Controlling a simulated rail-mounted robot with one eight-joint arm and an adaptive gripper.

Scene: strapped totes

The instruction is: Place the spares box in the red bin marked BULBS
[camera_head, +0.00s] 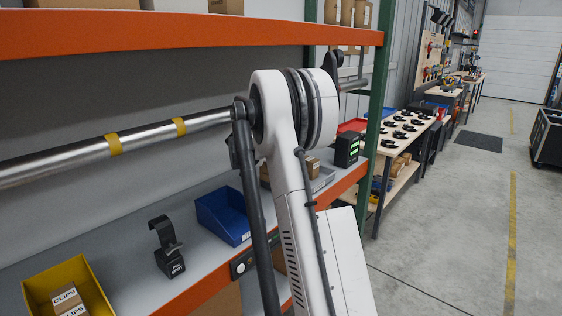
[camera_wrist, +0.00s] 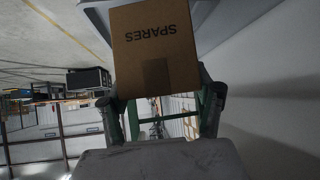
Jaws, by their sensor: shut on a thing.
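The spares box (camera_wrist: 155,45), brown cardboard with upside-down SPARES lettering, is at the upper middle of the wrist view. My gripper (camera_wrist: 162,95) is shut on it, with a dark finger at each side of its lower part. In the head view my gripper and the box do not show; my white arm fills the middle. A red bin (camera_head: 352,126) shows partly in the head view, behind my arm and the green post. Its marking cannot be read and its inside is hidden.
An orange beam (camera_head: 180,35) runs above.

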